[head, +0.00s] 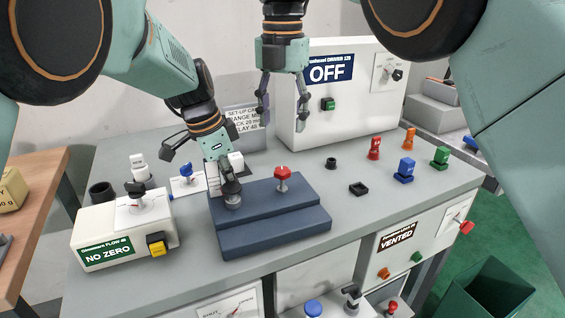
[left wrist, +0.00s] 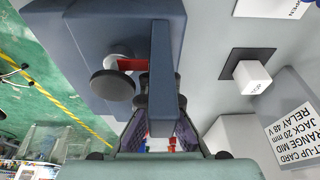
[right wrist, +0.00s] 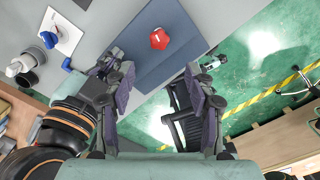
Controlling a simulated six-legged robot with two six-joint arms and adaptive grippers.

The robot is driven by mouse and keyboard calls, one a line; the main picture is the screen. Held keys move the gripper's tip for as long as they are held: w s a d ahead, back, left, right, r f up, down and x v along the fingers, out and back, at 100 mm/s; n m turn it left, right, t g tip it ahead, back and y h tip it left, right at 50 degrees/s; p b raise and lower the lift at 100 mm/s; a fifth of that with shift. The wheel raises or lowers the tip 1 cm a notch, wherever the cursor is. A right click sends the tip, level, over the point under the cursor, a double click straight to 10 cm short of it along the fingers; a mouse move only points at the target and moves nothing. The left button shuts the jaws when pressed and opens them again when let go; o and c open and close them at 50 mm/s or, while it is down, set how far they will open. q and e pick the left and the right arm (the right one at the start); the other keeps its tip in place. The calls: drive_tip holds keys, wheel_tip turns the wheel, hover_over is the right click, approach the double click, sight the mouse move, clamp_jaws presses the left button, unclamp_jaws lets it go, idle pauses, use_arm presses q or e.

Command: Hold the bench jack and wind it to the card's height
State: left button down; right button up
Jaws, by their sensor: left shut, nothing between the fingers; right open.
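The dark blue stepped block (head: 275,238), which I take for the bench jack, sits on the grey bench. A red knob (head: 282,172) stands on its top, and a grey round knob (head: 232,201) is at its left end. My left gripper (head: 230,184) is shut and empty, just over the grey knob; contact is unclear. The left wrist view shows a grey disc (left wrist: 112,86) beside a blue bar (left wrist: 165,60). My right gripper (head: 283,112) is open, above and behind the block. The right wrist view shows the red knob (right wrist: 160,38) ahead, between and beyond its fingers.
The set-up card (left wrist: 293,130) reads JACK 20 mm. A white box (head: 345,100) reading OFF stands behind. A meter box (head: 125,240) reading NO ZERO is at left. Red (head: 374,148), blue (head: 405,168) and green (head: 440,157) pieces stand at right.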

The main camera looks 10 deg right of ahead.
sight(283, 170)
wheel_tip(283, 170, down, 11)
drive_tip(key=shift+r, duration=0.2)
idle(0.3)
clamp_jaws()
idle(0.4)
